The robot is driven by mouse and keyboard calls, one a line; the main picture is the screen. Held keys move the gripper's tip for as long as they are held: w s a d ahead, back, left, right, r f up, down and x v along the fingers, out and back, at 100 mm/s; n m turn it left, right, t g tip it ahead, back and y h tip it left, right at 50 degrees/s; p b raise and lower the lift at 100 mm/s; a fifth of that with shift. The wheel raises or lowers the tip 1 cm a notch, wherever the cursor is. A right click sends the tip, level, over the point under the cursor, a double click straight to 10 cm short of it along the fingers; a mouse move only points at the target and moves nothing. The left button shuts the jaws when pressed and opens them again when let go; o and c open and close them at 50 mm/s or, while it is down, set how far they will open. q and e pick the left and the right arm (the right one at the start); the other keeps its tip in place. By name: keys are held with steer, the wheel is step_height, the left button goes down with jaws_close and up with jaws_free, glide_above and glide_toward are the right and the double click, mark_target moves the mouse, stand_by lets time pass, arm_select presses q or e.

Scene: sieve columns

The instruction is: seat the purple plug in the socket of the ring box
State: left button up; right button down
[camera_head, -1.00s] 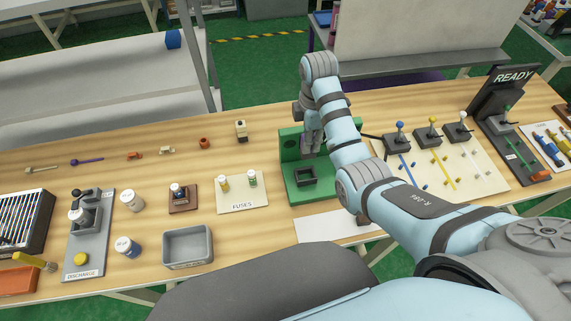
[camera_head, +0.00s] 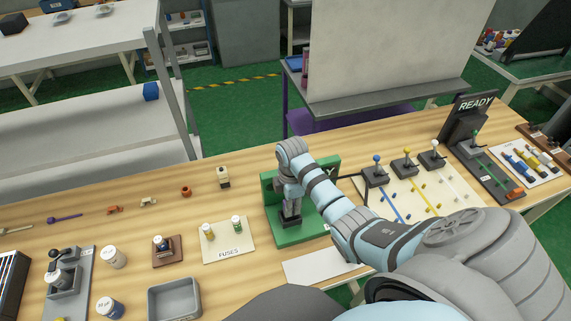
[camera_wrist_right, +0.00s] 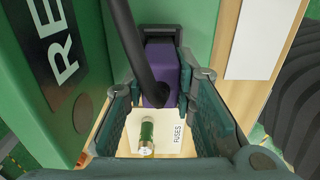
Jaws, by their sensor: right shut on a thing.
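The purple plug (camera_wrist_right: 158,78) is between the two fingers of my right gripper (camera_wrist_right: 160,112) in the right wrist view, with a thick black cable running across it. The gripper is shut on it. A dark square frame (camera_wrist_right: 170,30) on the green stand lies just beyond the plug; I cannot tell whether the plug is inside it. In the head view my right gripper (camera_head: 290,218) points down close above the base of the green stand (camera_head: 271,208) and hides the plug and most of the dark box there. My left gripper is not in view.
The green upright panel (camera_wrist_right: 75,70) with a round hole stands close beside the right gripper. A fuse board (camera_head: 228,243) lies left of the stand, a grey tray (camera_head: 174,298) nearer, and lever boxes with coloured knobs (camera_head: 376,174) to the right. A white sheet (camera_head: 318,266) lies in front.

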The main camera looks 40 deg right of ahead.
steer(key=shift+f, duration=0.95)
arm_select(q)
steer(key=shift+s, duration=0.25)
arm_select(e)
steer(key=shift+f, duration=0.1)
steer(key=c, duration=1.3)
jaws_free()
steer(key=shift+c, duration=0.2)
